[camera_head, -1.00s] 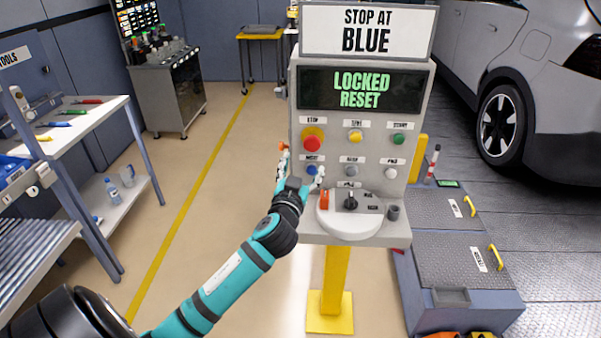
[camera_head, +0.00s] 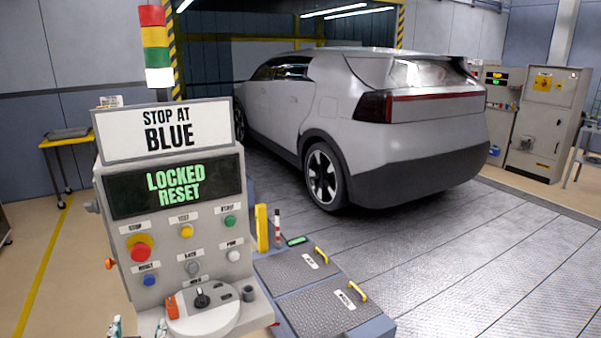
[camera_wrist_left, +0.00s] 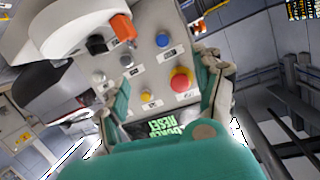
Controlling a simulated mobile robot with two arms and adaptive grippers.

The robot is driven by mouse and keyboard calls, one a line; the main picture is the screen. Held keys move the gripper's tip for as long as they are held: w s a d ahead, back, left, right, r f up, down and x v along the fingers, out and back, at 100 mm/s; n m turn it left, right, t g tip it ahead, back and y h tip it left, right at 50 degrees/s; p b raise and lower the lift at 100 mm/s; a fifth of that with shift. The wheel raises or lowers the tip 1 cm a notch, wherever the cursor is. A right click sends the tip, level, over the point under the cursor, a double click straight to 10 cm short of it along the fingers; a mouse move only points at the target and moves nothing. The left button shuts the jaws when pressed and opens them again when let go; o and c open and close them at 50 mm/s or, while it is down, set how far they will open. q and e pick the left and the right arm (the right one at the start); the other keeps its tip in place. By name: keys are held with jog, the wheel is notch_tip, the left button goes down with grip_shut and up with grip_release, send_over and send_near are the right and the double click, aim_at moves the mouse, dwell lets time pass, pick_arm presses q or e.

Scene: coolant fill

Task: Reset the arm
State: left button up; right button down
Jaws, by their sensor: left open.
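The grey control pedestal (camera_head: 115,225) stands at the left in the head view. Its screen (camera_head: 172,187) reads LOCKED RESET in green, below a STOP AT BLUE sign (camera_head: 165,131). The blue button (camera_head: 149,280) is low on the panel's left, under the red stop button (camera_head: 140,250). My left gripper (camera_head: 138,328) shows only its fingertips at the bottom edge, below the blue button. The left wrist view shows its fingers (camera_wrist_left: 168,95) spread and empty, with the panel, blue button (camera_wrist_left: 162,40) and red button (camera_wrist_left: 182,80) beyond. My right gripper is out of view.
A selector knob (camera_head: 202,298) and an orange piece (camera_head: 172,305) sit on the pedestal's lower shelf. A silver car (camera_head: 410,115) stands behind on dark floor plates. A low unit with yellow handles (camera_head: 320,255) is right of the pedestal. A yellow table (camera_head: 65,142) is far left.

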pick_arm(q)
jog(key=s+d+f+m+g+h, duration=0.25)
jog(key=s+d+f, duration=0.25)
jog(key=s, duration=0.4)
jog(key=s+d+f+m+g+h, duration=0.15)
jog(key=s+d+f+g, duration=0.3)
jog(key=s, duration=0.45)
jog(key=s+d+f+m+g+h, duration=0.1)
jog(key=s+d+f+g+h, duration=0.15)
jog(key=s+d+f, duration=0.5)
jog(key=s+a+f+g+b, duration=0.1)
jog(key=s+f, duration=0.1)
jog(key=f, duration=1.2)
jog(key=s+a+f+g+b, duration=0.1)
jog(key=f, duration=1.3)
jog(key=s+a+f+g+b, duration=0.1)
jog(key=s+a+f+b, duration=0.1)
jog(key=s+f, duration=1.3)
jog(key=shift+s+a+f, duration=0.4)
jog(key=shift+s+a, duration=0.05)
jog(key=shift+s, duration=0.15)
jog(key=shift+c, duration=0.3)
